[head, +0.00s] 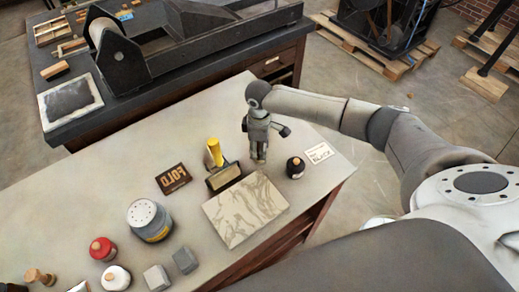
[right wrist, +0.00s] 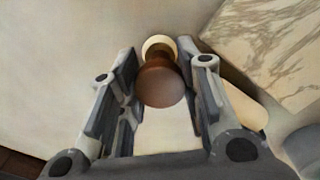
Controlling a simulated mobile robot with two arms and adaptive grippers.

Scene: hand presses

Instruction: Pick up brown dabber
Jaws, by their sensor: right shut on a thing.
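The brown dabber (right wrist: 162,84) shows in the right wrist view as a dark brown round knob with a pale end beyond it. It is between the two fingers of my right gripper (right wrist: 160,88), which is shut on it. In the head view my right gripper (head: 258,153) points down over the pale table, behind the marble slab. The dabber is mostly hidden by the gripper there, and I cannot tell whether it touches the table. My left gripper is not in view.
The marble slab (head: 245,212) lies in front of my gripper. A can (head: 149,222) and grey blocks (head: 185,261) stand at the front left.

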